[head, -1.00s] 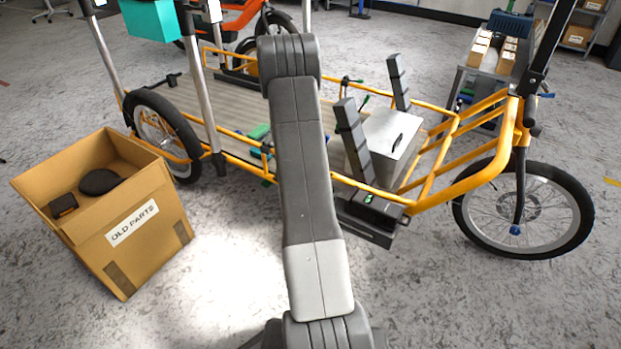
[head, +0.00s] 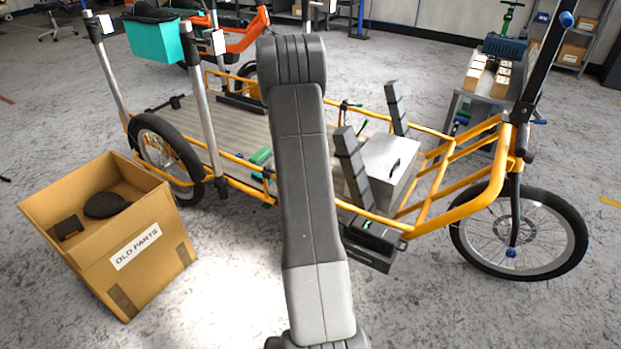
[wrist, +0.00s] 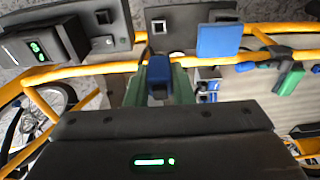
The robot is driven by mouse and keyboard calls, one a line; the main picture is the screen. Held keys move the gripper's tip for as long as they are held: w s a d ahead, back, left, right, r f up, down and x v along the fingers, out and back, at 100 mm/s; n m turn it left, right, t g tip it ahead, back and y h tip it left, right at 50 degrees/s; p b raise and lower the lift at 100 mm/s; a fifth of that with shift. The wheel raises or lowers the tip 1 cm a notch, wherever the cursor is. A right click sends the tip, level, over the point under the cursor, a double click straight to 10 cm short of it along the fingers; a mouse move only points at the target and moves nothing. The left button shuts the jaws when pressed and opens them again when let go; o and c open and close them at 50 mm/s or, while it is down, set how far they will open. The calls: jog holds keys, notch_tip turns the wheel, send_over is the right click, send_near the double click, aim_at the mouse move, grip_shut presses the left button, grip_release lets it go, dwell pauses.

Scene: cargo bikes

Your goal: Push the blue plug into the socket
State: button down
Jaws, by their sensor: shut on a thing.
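The blue plug (wrist: 158,68) is in my gripper (wrist: 158,82), between its two greenish fingers, in the middle of the wrist view. The fingers are shut on it. Just beyond it is a dark housing (wrist: 185,14) with square openings; one opening (wrist: 158,27) lies nearly straight ahead of the plug. The plug looks apart from this opening, but the depth is hard to judge. A blue flap or block (wrist: 219,40) is on the housing's right. In the head view my arm hides the gripper and plug.
A yellow frame tube (wrist: 100,69) crosses near the plug. A black unit with green lights (wrist: 38,47) is left of it. In the head view are the cargo bike's frame (head: 470,212), a grey metal box (head: 388,160) and an "OLD PARTS" carton (head: 150,275). Floor is open in front.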

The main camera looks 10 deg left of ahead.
jog(key=shift+r+p, duration=0.95)
jog(key=shift+r, duration=0.6)
